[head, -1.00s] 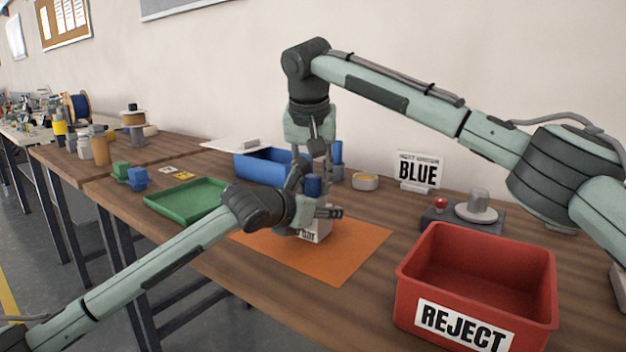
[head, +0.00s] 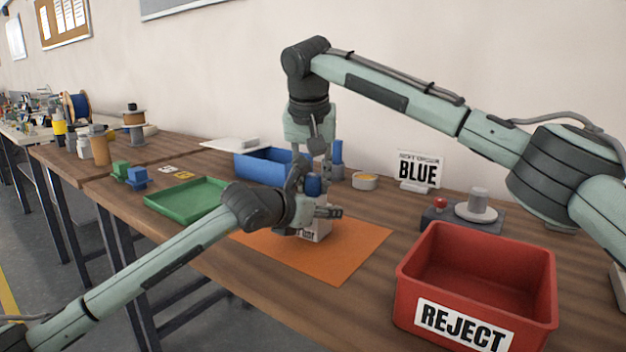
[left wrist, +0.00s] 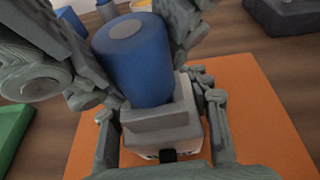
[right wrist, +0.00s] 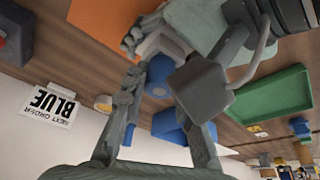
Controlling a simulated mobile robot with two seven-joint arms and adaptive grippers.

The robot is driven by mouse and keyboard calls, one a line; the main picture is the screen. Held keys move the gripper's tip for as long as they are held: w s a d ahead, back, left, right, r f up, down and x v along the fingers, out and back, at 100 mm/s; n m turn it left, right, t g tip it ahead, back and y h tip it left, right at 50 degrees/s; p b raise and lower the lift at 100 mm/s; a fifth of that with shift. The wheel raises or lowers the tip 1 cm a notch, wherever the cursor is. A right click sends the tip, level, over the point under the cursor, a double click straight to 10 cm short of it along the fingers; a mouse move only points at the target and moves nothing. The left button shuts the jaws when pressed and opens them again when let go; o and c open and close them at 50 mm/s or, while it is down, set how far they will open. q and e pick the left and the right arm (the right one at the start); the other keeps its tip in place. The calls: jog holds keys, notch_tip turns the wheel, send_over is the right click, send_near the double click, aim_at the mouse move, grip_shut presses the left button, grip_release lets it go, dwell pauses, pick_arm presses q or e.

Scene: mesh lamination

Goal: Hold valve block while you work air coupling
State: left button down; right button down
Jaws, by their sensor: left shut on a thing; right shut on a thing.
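The valve block (head: 322,230) is a pale block with dark lettering on its front, standing on an orange mat (head: 345,254). My left gripper (head: 318,212) is shut on it, with fingers on both sides, as the left wrist view also shows (left wrist: 160,128). The air coupling (head: 313,186) is a blue cylinder upright on top of the block. It shows large in the left wrist view (left wrist: 135,60). My right gripper (head: 312,176) comes from above and is shut on the coupling, with a finger on either side. The joint between coupling and block is partly hidden.
A red REJECT bin (head: 405,285) stands at front right. A green tray (head: 160,208) lies left, with a blue bin (head: 245,166) behind. Another blue cylinder (head: 337,152), a small bowl (head: 365,181), a BLUE sign (head: 418,170) and a button box (head: 440,217) stand behind and right.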

aim_at(313, 175)
jog(key=shift+r, duration=0.25)
jog(key=shift+r, duration=3.5)
pick_arm(q)
jog(key=c, duration=0.6)
grip_release()
jog(key=shift+c, duration=0.2)
